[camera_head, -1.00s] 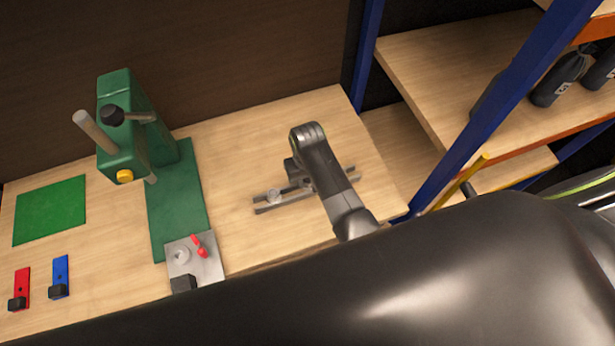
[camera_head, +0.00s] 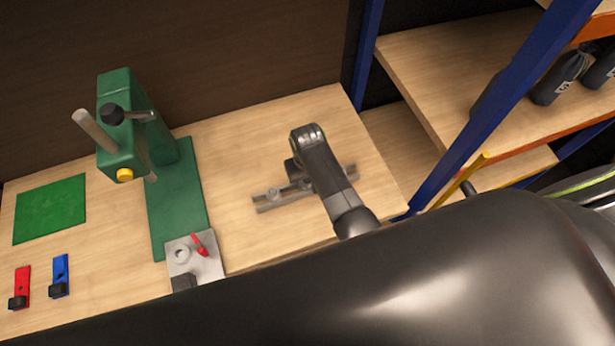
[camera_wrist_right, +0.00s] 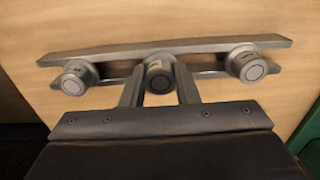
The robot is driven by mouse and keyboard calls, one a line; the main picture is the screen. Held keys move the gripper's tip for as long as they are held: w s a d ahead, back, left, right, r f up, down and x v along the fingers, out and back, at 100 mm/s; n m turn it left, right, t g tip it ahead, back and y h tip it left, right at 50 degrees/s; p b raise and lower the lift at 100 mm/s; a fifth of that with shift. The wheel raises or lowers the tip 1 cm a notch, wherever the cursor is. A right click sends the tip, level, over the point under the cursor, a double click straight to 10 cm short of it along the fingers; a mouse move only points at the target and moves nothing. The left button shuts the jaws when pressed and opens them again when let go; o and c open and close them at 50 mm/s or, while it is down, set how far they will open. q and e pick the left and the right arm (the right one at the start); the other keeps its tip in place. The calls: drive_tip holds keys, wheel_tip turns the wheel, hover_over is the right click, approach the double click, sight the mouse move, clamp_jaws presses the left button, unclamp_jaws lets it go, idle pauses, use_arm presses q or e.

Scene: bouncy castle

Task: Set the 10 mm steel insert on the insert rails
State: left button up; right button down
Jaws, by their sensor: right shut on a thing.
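The insert rails (camera_wrist_right: 105,53), two parallel grey bars, lie on the wooden bench; they also show in the head view (camera_head: 265,205), partly behind my right arm. In the right wrist view my right gripper (camera_wrist_right: 158,82) is shut on a round steel insert (camera_wrist_right: 158,85), in line with the rails. Whether this insert rests on the bars or sits just above them I cannot tell. A second insert (camera_wrist_right: 74,83) is on the rails to its left and a third (camera_wrist_right: 247,67) to its right. Size markings are unreadable. My left gripper is not seen.
A green press (camera_head: 125,150) stands to the left, with a grey plate (camera_head: 208,268) bearing a ring and a red part at its front. A green mat (camera_head: 50,210) and red and blue clips lie further left. A blue shelf post (camera_head: 480,130) rises to the right.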

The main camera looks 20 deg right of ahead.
drive_tip(key=shift+f, duration=0.25)
idle(0.5)
drive_tip(key=c, duration=1)
unclamp_jaws()
drive_tip(key=shift+c, duration=0.2)
